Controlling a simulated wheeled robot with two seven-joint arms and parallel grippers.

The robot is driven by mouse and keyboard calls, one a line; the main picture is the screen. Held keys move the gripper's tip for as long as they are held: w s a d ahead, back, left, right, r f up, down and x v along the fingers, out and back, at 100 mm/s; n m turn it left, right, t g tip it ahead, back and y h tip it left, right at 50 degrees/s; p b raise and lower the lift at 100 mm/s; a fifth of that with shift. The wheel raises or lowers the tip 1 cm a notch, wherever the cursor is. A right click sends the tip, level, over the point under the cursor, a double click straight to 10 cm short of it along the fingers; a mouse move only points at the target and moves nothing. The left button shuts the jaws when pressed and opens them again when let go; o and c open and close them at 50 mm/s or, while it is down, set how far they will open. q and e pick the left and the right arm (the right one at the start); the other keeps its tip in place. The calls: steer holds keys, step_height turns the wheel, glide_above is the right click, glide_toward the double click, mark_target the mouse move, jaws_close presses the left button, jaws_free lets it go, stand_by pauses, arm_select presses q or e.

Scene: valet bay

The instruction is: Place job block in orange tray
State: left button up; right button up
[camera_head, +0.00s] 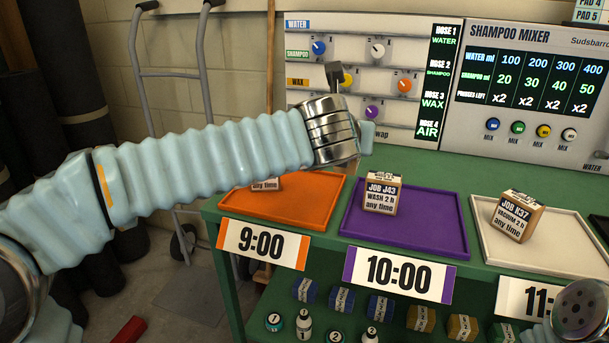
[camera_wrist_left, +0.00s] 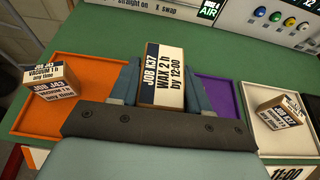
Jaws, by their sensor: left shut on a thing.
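My left gripper (camera_wrist_left: 161,75) is shut on a job block (camera_wrist_left: 164,78) labelled JOB K37, WAX 2 h, by 12:00, in the left wrist view. The held block is hidden behind my arm in the head view. The orange tray (camera_head: 310,202), marked 9:00, lies at the left of the green bench; it also shows left of the gripper in the left wrist view (camera_wrist_left: 28,118). A JOB J43 VACUUM 1 h block (camera_wrist_left: 52,83) sits in it, mostly hidden by my arm in the head view (camera_head: 266,183). My right gripper's fingers are not in view.
The purple tray (camera_head: 430,237), marked 10:00, holds a JOB J43 WASH block (camera_head: 381,194). The cream tray (camera_head: 563,247) holds a JOB K37 VACUUM block (camera_head: 517,216). The hose panel (camera_head: 300,65) and shampoo mixer (camera_head: 535,80) stand behind. The orange tray's right part looks clear.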

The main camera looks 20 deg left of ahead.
arm_select(q)
steer(key=w+a+f, duration=0.1)
steer(key=a+f, duration=0.1)
steer(key=w+a+f, duration=0.2)
steer(key=a+f, duration=0.1)
steer(key=w+a+f+b, duration=0.1)
steer(key=w+a+f, duration=0.1)
steer(key=a+f, duration=0.1)
steer(key=shift+a, duration=0.15)
step_height(320, 180, down, 3)
steer(key=shift+a+f+b, duration=0.15)
steer(key=shift+f+b, duration=0.05)
steer(key=shift+b, duration=0.7)
steer(key=o, duration=1.1)
